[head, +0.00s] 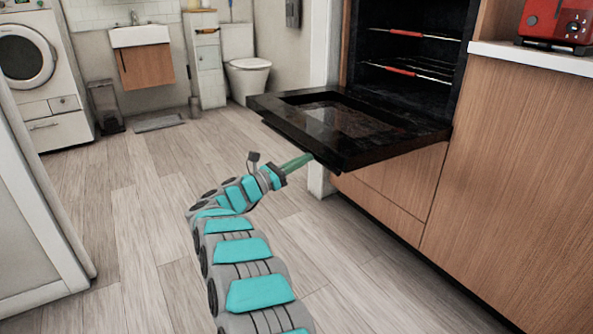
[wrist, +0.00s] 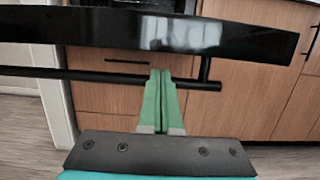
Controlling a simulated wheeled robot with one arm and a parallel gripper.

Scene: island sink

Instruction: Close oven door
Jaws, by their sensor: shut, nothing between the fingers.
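The black oven door (head: 345,125) is hinged down and stands open, roughly level, in front of the oven cavity (head: 410,60) in the head view. My gripper (head: 308,157), with green fingers, is shut and empty at the near left edge of the door, at or just under it. In the wrist view, my gripper (wrist: 160,75) points at the black door edge (wrist: 150,32) and the bar handle (wrist: 90,76). The fingertips overlap the handle bar in that view. I cannot tell whether they touch it.
Wooden cabinets (head: 505,170) stand right of and below the oven, with a red appliance (head: 556,22) on the counter. A white panel (head: 35,200) stands at the left. The wooden floor (head: 120,215) between is clear. A toilet (head: 245,65) and washing machine (head: 40,75) are at the back.

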